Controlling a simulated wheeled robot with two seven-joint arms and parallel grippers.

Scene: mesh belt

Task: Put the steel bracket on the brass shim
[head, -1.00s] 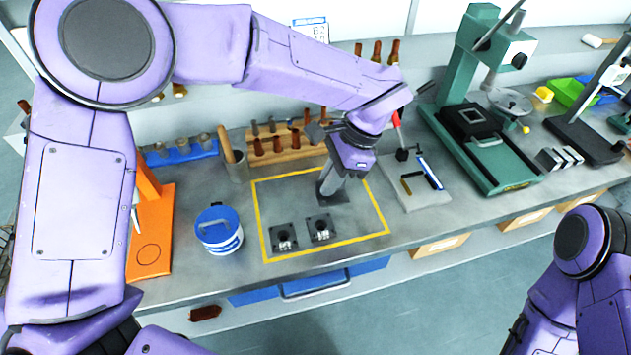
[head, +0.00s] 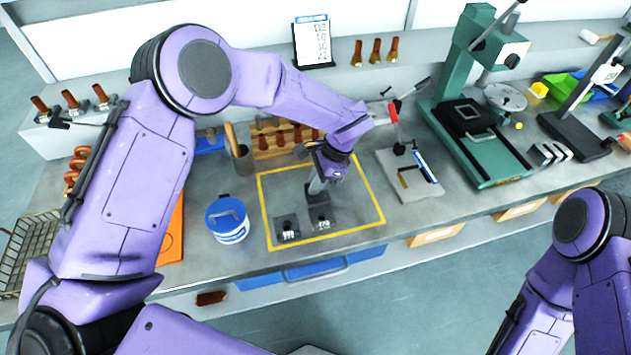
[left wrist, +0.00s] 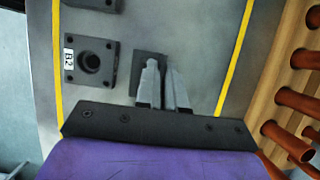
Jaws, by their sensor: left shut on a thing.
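My left gripper (head: 314,190) is above the yellow-outlined area of the bench, just behind two dark square blocks. It is shut on a dark grey plate (left wrist: 146,65), which I take to be the steel bracket. The plate shows by the fingertips in the left wrist view. One block (head: 287,230) is at the left and the other block (head: 320,219) is at the right, nearer the gripper. In the left wrist view one block (left wrist: 90,62) shows a round central hole and a white label. I cannot make out a brass-coloured shim. My right gripper is out of view.
A blue-and-white tub (head: 228,222) stands left of the yellow outline (head: 328,239). A wooden rack (head: 268,150) of handled tools stands behind it. A grey plate with small tools (head: 410,178) and a green press (head: 480,150) are to the right.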

